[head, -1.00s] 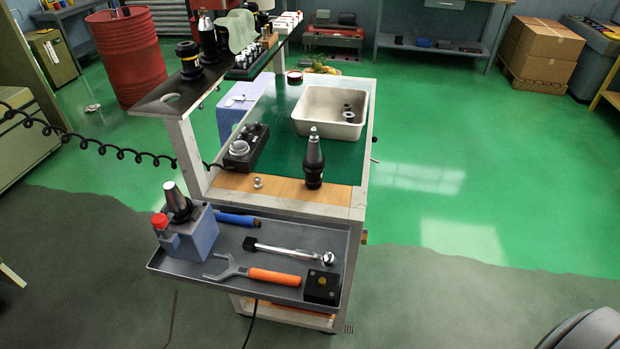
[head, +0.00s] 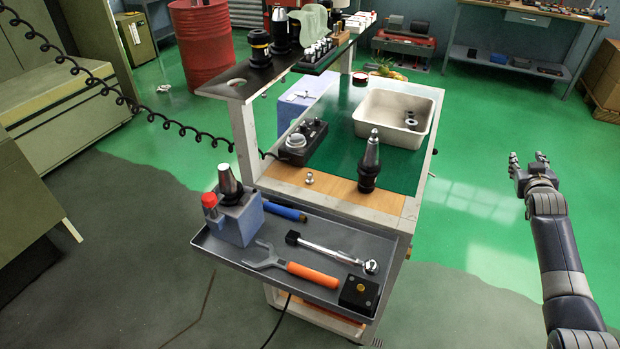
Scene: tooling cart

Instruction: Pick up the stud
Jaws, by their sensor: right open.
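The stud (head: 309,178) is a small, shiny metal knob. It rests on the wooden strip (head: 340,187) at the near end of the cart top, left of a dark upright tool holder (head: 369,164). My right gripper (head: 528,158) is open and empty. It is over the floor to the right of the cart, well apart from the stud. My left gripper is not in view.
A black control box (head: 303,142) sits behind the stud, and a raised dark shelf (head: 238,82) is on the left. A white bin (head: 375,128) stands farther back. The lower grey tray (head: 290,268) holds tools and a blue-grey block (head: 238,219). The floor right of the cart is clear.

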